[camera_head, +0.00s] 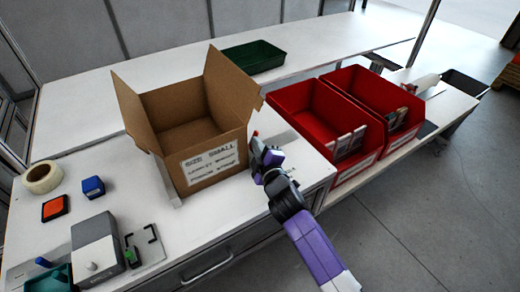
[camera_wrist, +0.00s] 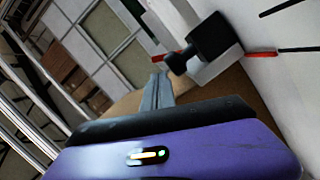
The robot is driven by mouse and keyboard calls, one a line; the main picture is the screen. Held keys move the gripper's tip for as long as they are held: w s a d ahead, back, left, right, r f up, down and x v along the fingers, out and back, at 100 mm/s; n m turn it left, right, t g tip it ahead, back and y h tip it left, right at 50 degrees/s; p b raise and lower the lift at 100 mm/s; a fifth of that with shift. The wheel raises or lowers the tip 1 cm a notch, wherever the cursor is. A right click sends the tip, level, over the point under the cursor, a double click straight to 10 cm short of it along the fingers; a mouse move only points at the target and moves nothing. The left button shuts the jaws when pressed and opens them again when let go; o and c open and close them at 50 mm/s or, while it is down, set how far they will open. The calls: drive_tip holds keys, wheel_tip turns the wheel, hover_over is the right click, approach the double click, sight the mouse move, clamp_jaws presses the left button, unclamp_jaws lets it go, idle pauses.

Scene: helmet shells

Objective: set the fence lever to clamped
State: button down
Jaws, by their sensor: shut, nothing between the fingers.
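My gripper (camera_head: 259,150) is at the right side of the open cardboard box, low over the white bench. In the wrist view its fingers (camera_wrist: 158,82) are together with nothing between them. A black lever-like part with a round knob (camera_wrist: 205,46) is just beyond and right of the fingertips in the wrist view, apart from them in the picture. It sits by a pale grey block. I cannot tell the lever's setting. In the head view my gripper and the box hide most of it; a small red tip (camera_head: 255,133) shows beside the gripper.
The cardboard box (camera_head: 212,168) stands close left of my gripper. Two red bins (camera_head: 318,112) stand to the right. A grey device (camera_head: 97,245), a tape roll (camera_head: 41,177) and a blue block (camera_head: 93,187) are at the left. A green tray (camera_head: 252,57) is behind. Red and black marks show near the lever.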

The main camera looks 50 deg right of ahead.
drive_tip(key=shift+x, duration=1.85)
